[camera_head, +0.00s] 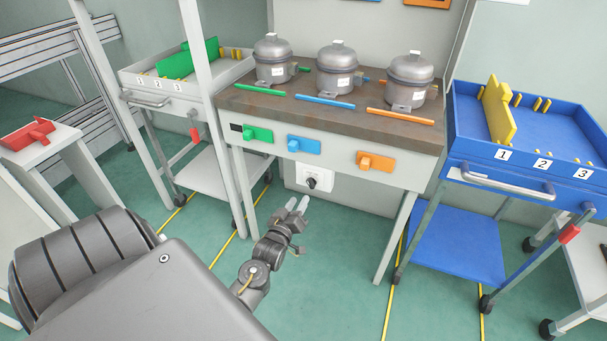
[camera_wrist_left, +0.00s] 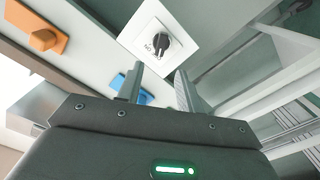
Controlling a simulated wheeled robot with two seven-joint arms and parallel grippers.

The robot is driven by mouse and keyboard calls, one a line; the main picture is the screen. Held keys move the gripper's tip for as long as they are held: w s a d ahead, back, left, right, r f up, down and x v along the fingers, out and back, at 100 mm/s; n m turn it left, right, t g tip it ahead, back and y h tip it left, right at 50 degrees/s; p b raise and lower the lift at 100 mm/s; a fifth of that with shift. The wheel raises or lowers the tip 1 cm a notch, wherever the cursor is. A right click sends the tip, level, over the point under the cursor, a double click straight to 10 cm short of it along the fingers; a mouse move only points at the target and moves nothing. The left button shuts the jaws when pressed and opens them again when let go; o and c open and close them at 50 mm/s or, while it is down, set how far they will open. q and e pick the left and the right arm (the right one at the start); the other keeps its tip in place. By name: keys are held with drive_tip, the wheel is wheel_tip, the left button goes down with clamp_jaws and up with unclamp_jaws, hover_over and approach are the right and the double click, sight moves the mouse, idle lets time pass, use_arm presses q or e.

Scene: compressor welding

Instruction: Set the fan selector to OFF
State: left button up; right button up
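The fan selector is a black rotary knob on a square white plate (camera_head: 314,180), mounted below the workbench's front panel. In the left wrist view the black knob (camera_wrist_left: 156,45) sits on its white plate just beyond my fingertips, and its markings are too small to read surely. My left gripper (camera_head: 297,204) is below and slightly left of the knob in the head view. In the left wrist view its two fingers (camera_wrist_left: 160,80) are apart with nothing between them, and they point toward the plate without visibly touching the knob. My right gripper is not in view.
The workbench (camera_head: 335,127) carries several grey compressors, with green, blue and orange blocks (camera_head: 304,145) on its front panel. A grey cart (camera_head: 172,104) stands to the left and a blue cart (camera_head: 500,172) to the right. The floor around my left gripper is clear.

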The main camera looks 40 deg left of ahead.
use_arm(q)
drive_tip(key=shift+v, duration=1.2)
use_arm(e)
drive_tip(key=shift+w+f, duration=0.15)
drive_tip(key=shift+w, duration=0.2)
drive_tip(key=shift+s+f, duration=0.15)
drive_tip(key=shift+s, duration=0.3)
